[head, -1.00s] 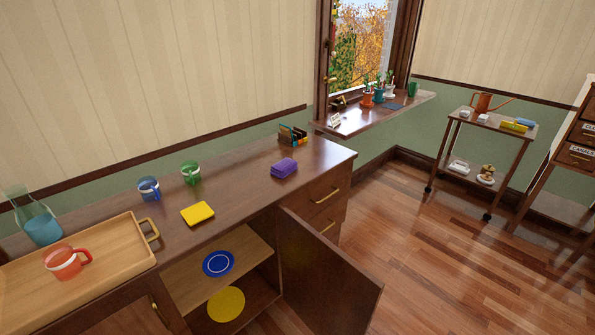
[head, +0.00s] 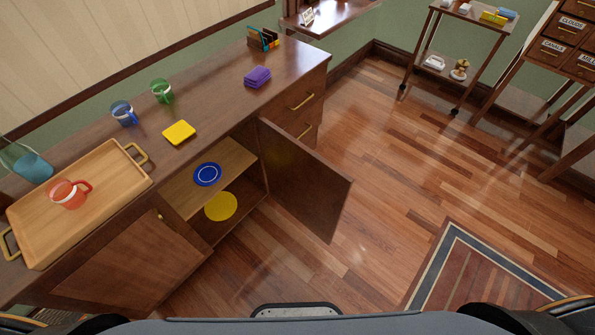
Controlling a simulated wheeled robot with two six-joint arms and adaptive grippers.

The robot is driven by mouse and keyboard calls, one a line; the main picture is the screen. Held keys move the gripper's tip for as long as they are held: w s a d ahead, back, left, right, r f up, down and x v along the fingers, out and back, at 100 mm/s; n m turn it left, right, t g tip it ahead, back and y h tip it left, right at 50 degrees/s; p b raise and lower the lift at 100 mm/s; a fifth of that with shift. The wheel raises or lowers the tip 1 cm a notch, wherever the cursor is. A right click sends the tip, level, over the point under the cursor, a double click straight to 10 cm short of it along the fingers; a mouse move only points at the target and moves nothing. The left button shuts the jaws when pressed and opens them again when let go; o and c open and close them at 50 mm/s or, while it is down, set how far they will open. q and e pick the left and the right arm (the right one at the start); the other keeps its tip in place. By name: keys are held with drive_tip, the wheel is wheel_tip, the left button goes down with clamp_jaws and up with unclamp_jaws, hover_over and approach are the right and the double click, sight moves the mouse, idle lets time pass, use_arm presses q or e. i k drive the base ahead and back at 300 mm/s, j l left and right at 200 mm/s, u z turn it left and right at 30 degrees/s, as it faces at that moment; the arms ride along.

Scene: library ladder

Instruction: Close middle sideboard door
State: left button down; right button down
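The middle sideboard door (head: 301,184) is a dark brown panel, hinged on its right side beside the drawers. It stands wide open, swung out over the floor. The open compartment behind it has a lighter shelf (head: 229,160) with a blue plate (head: 207,174) on it. A yellow plate (head: 221,206) lies on the compartment floor below. The sideboard (head: 215,95) runs from lower left to upper right. Neither of my grippers shows in the head view; only dark parts of my body show along the bottom edge.
On the sideboard top are a wooden tray (head: 112,202) with a red mug (head: 69,193), a blue mug (head: 124,113), a green mug (head: 162,91), a yellow stack (head: 179,132) and a purple stack (head: 257,77). Wooden floor (head: 385,155) is clear right of the door; a rug (head: 480,275) lies lower right.

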sight(310, 187)
drive_tip(key=i+l+u, duration=0.1)
drive_tip(key=u, duration=0.4)
drive_tip(key=l+u, duration=0.35)
drive_tip(key=u, duration=0.15)
drive_tip(key=l+u, duration=0.2)
drive_tip(key=u, duration=0.3)
drive_tip(key=l+u, duration=0.1)
drive_tip(key=l, duration=0.35)
drive_tip(key=k+l+u, duration=0.1)
drive_tip(key=l, duration=0.3)
drive_tip(key=k+l+u, duration=0.1)
drive_tip(key=l, duration=0.3)
drive_tip(key=k+l+u, duration=0.1)
drive_tip(key=l, duration=0.3)
drive_tip(key=k+l+u, duration=0.1)
drive_tip(key=l, duration=0.3)
drive_tip(key=k+l+u, duration=0.1)
drive_tip(key=l, duration=0.3)
drive_tip(key=k+l, duration=0.2)
drive_tip(key=k+l+z, duration=0.15)
drive_tip(key=k, duration=0.3)
drive_tip(key=k+l+z, duration=0.1)
drive_tip(key=k+l, duration=0.2)
drive_tip(key=k, duration=0.15)
drive_tip(key=k+l+z, duration=0.15)
drive_tip(key=k, duration=0.3)
drive_tip(key=l, duration=0.1)
